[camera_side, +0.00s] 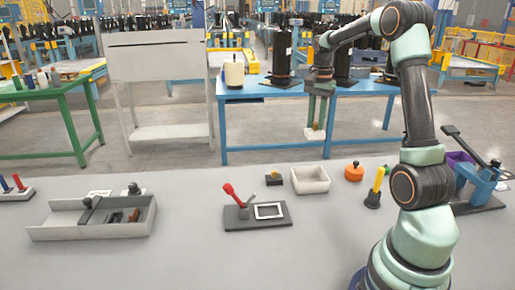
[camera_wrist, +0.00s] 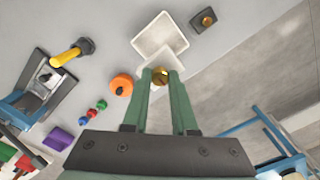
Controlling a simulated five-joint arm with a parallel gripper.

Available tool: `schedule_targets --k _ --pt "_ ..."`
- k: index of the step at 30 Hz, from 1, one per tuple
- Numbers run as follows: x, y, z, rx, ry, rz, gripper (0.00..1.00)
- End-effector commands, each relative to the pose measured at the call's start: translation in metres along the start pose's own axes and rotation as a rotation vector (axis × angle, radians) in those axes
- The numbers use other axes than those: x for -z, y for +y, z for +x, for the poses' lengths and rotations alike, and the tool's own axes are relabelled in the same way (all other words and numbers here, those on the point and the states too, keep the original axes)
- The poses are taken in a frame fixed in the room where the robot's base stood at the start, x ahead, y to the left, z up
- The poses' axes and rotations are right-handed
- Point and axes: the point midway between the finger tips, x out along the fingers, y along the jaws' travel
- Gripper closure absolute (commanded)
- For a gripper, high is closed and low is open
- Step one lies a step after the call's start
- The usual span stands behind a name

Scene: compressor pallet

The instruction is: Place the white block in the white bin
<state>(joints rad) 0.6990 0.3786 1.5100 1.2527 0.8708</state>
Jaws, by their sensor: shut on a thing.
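My gripper (camera_side: 316,122) is shut on the brass knob (camera_wrist: 160,76) of the white block (camera_side: 314,134). The block hangs in the air, above the level of the worktop, and it also shows in the wrist view (camera_wrist: 160,60), partly hidden by the fingers. The white bin (camera_side: 310,182) stands on the grey worktop, open at the top, and looks empty. In the side view the block is above the bin in the picture. In the wrist view the block overlaps the near edge of the bin (camera_wrist: 141,42).
An orange round part (camera_side: 354,172) and a yellow-handled piece (camera_side: 375,187) stand right of the bin. A black block with a brass knob (camera_side: 274,179) and a red-handled clamp fixture (camera_side: 256,223) are left. A grey tray (camera_side: 50,232) lies farther left. Blue clamp fixture (camera_side: 481,184) at far right.

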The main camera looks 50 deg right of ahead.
Motion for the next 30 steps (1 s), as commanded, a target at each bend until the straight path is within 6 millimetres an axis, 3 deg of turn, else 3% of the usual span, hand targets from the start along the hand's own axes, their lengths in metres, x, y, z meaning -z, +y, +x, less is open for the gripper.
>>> schedule_targets --k 13,30 --pt "-0.002 0.001 0.108 -0.004 -0.004 0.001 1.0" --pt "-0.001 0.0 0.172 -0.001 -0.001 0.001 1.0"
